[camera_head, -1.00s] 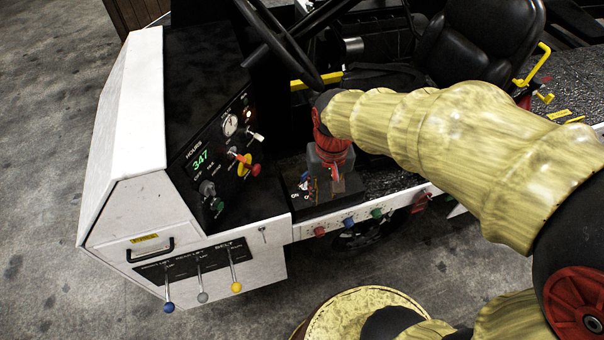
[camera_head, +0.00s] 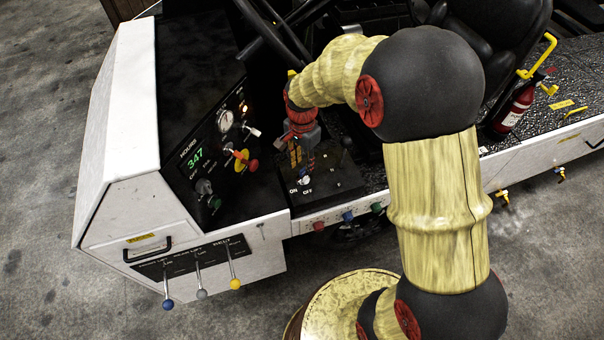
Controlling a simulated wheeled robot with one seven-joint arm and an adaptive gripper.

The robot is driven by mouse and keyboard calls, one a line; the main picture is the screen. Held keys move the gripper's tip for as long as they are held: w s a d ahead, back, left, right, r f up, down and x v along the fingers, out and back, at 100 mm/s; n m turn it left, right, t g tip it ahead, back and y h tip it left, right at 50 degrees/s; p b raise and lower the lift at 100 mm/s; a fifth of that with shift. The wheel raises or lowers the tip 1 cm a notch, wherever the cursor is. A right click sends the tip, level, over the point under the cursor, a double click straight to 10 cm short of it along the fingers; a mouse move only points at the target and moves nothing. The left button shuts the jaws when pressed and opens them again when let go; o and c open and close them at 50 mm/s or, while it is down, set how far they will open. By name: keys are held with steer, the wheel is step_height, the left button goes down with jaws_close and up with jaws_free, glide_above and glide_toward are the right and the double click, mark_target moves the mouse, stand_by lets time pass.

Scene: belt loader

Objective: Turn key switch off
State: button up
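A black console (camera_head: 330,186) with ON and OFF lettering sits beside the dash of the white loader. A small pale switch lever (camera_head: 304,180) stands between ON and OFF; I cannot tell for sure whether it is the key switch or which way it is set. My gripper (camera_head: 302,165) points down just behind and above this lever, over the console's left part. Its fingers are small and dark-red here, and their spacing is unclear. A silver key-like piece (camera_head: 254,132) also sticks out of the dash panel, left of my gripper.
The steering wheel (camera_head: 283,35) is close behind my wrist. Levers with coloured balls (camera_head: 235,284) stand at the front.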

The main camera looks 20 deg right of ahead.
mark_target(302, 169)
step_height(302, 169, down, 6)
steer(key=shift+f+b, duration=0.15)
steer(key=shift+b, duration=0.4)
steer(key=shift+c, duration=1.1)
jaws_close()
